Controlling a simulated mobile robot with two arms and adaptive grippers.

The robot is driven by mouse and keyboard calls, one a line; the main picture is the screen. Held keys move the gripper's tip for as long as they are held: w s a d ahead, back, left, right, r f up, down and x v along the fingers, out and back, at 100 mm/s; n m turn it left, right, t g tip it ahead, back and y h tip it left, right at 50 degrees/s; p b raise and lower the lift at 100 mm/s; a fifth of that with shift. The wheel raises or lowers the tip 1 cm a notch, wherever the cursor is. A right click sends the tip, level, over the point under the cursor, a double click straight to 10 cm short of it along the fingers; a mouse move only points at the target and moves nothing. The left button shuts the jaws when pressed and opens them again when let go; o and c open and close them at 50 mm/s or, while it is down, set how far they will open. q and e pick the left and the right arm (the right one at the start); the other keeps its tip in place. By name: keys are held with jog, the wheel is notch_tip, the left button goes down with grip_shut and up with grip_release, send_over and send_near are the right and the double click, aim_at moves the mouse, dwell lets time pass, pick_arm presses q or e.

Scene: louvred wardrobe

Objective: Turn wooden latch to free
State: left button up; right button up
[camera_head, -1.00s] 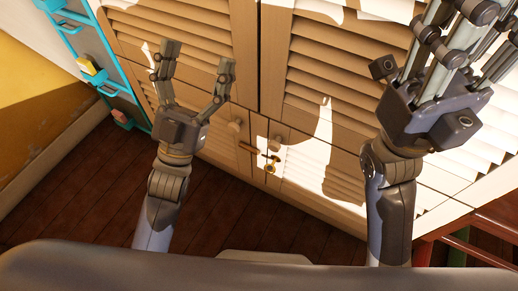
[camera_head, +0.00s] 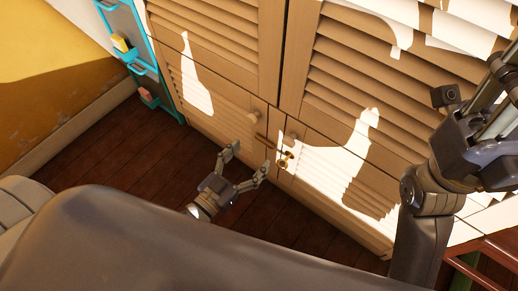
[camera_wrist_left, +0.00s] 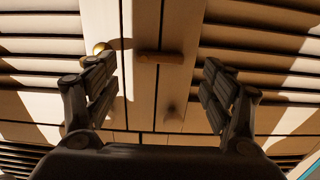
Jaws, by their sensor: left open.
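The wooden latch (camera_head: 263,140) is a small brown bar across the seam between the lower wardrobe doors. In the left wrist view the latch (camera_wrist_left: 160,57) lies crosswise over the seam, ahead of and between my fingers. My left gripper (camera_head: 247,160) is open and empty, low in front of the doors and close to the latch; no contact is visible. Its two fingers also stand apart in the left wrist view (camera_wrist_left: 158,68). My right gripper (camera_head: 490,115) is at the right edge, its fingers partly cut off, so its opening is unclear.
Round wooden knobs (camera_head: 254,118) sit beside the seam, and a brass fitting (camera_head: 284,161) is just right of the latch. The louvred wardrobe (camera_head: 225,60) fills the back. A turquoise shelf (camera_head: 145,70) stands at left. Dark floor (camera_head: 110,150) is free at left.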

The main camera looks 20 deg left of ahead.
aim_at(263, 143)
pick_arm(q)
jog(key=shift+b+x, duration=0.5)
jog(key=shift+x, duration=1.7)
jog(key=shift+c, duration=0.2)
jog(key=c, duration=1)
